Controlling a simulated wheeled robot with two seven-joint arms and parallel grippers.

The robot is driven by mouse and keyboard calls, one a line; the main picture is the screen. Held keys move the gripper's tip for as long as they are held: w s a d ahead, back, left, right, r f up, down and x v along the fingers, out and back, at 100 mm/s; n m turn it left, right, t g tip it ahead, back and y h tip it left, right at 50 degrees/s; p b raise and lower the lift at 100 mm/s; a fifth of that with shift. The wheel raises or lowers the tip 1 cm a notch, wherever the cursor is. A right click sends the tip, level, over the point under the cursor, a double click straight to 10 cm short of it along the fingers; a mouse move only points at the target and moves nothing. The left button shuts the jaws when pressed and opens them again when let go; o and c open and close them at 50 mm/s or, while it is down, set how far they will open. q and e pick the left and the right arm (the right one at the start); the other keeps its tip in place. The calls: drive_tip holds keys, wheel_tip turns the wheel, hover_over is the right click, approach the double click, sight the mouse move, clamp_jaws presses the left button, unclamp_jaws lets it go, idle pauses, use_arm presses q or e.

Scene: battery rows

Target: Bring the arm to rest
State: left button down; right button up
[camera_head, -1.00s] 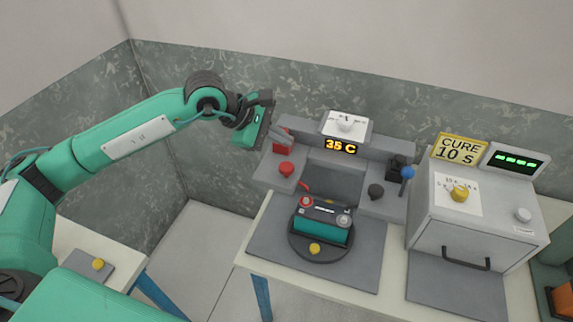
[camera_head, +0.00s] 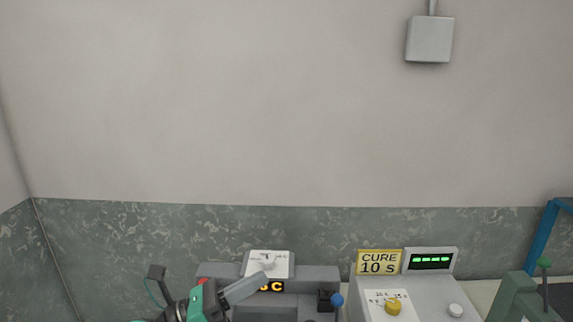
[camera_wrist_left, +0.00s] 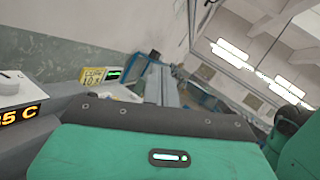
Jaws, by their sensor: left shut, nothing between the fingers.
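My left gripper (camera_head: 258,281) shows at the bottom of the head view, with its green and black wrist at the frame's lower edge. Its grey fingers are shut and empty, and they point up and to the right. They overlap the left part of the orange temperature display (camera_head: 272,286) on the grey station (camera_head: 318,273); whether they touch it I cannot tell. My right gripper is not in view.
A white dial plate (camera_head: 281,262) tops the station, and a blue-knobbed lever (camera_head: 337,299) stands at its right. The yellow CURE 10 s sign (camera_head: 379,262) and green-lit display (camera_head: 431,261) top the grey oven box (camera_head: 428,293).

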use_arm(q)
drive_tip(key=w+a+f+n+t+y, duration=0.15)
drive_tip(key=a+n+t+y, duration=0.4)
drive_tip(key=n, duration=0.65)
drive_tip(key=w+a+f+n+t+y, duration=0.1)
drive_tip(key=a+f+n+t+y, duration=0.25)
drive_tip(key=n+t+y, duration=0.6)
drive_tip(key=s+a+f+n+g+y, duration=0.3)
drive_tip(key=a+f+n+g, duration=0.15)
drive_tip(key=f+n, duration=0.35)
drive_tip(key=s+a+f+n+g+y, duration=0.35)
drive_tip(key=f+n+g, duration=0.25)
drive_tip(key=f+n, duration=0.25)
drive_tip(key=s+f+n+g+h, duration=0.1)
drive_tip(key=s+f+n+g, duration=0.1)
drive_tip(key=s+f+g, duration=0.45)
drive_tip(key=s+f+n+g+h, duration=0.1)
drive_tip(key=s+f+n+g, duration=0.2)
drive_tip(key=s+f, duration=0.65)
drive_tip(key=s+f+g, duration=0.2)
drive_tip(key=s+f, duration=0.1)
drive_tip(key=f, duration=2.6)
drive_tip(key=s+a+f, duration=0.3)
drive_tip(key=s+f, duration=1.6)
drive_tip(key=shift+m+g, duration=0.4)
